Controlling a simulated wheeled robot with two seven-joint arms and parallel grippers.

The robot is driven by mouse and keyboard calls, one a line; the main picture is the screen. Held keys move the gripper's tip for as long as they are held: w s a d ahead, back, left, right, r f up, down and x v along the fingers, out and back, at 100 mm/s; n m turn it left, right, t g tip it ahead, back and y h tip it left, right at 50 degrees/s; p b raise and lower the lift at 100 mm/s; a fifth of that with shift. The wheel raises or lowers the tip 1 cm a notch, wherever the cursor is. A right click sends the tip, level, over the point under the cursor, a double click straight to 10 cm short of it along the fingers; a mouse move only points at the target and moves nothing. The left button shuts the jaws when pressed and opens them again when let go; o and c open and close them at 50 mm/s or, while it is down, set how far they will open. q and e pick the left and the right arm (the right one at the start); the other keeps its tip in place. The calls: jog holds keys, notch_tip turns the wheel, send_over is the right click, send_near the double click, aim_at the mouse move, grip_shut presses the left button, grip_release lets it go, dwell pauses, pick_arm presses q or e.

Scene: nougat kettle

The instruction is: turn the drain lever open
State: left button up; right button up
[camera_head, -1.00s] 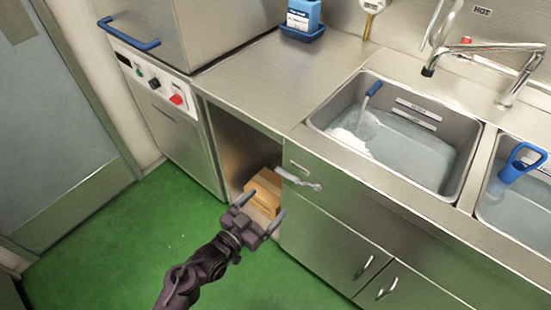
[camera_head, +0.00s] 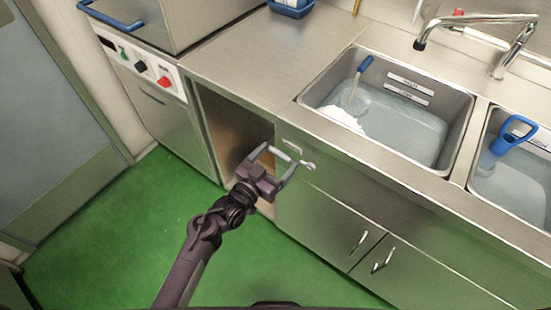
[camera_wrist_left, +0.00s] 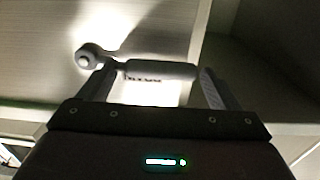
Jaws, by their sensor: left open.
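The drain lever (camera_head: 306,165) is a grey handle on the front of the sink cabinet, just below the counter edge. Part of the lever is hidden by the fingers in the head view. My right gripper is out of view.
The left sink basin (camera_head: 385,120) holds water and a blue-handled tool (camera_head: 364,64). A blue-handled scoop (camera_head: 512,135) is in the right basin. Cabinet door handles (camera_head: 366,240) stick out lower down. A cardboard box (camera_head: 266,207) is mostly hidden behind my gripper. The green floor (camera_head: 110,235) is clear.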

pick_arm(q)
jog(key=c, duration=1.4)
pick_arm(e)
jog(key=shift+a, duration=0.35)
pick_arm(q)
jog(key=shift+r, duration=0.1)
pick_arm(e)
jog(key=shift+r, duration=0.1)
